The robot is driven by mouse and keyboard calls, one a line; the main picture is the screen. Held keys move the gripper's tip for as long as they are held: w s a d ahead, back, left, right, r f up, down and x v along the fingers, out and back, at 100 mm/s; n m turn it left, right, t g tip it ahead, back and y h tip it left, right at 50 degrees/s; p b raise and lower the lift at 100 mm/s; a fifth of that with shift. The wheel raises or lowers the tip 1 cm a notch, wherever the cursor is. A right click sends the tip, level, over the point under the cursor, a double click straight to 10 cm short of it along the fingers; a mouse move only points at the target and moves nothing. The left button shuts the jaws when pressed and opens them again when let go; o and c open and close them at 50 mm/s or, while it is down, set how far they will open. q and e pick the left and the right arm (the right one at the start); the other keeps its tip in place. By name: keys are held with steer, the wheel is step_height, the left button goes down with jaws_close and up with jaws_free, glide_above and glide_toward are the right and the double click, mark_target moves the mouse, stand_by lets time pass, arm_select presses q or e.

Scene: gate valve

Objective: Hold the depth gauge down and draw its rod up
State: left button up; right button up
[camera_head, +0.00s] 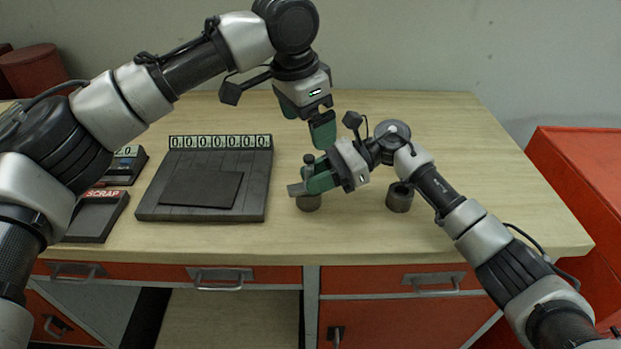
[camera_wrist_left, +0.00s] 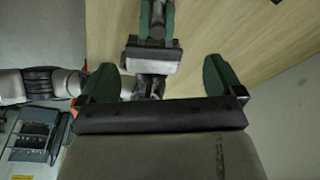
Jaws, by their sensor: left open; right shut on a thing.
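The depth gauge (camera_head: 295,190) shows as a grey bar end and a dark knob (camera_head: 308,159) above it, standing over a dark round block (camera_head: 308,203) on the bench. My right gripper (camera_head: 312,179) is shut on the gauge and hides much of its body and rod. My left gripper (camera_head: 306,123) is open and empty, pointing down above the gauge, its fingers apart from the knob. In the left wrist view, the open left fingers (camera_wrist_left: 160,80) frame the right gripper (camera_wrist_left: 157,28); gauge details there are too small to tell.
A second dark round block (camera_head: 400,198) stands right of my right gripper. A dark console (camera_head: 205,208) with a digit display lies to the left, beside a tray marked SCRAP (camera_head: 96,217). The wooden bench (camera_head: 440,130) is clear at the back right.

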mark_target(307, 158)
arm_select(q)
step_height(307, 158, down, 8)
steer(key=shift+f, duration=0.1)
stand_by(0.4)
steer(key=c, duration=1.6)
steer(key=shift+c, duration=0.2)
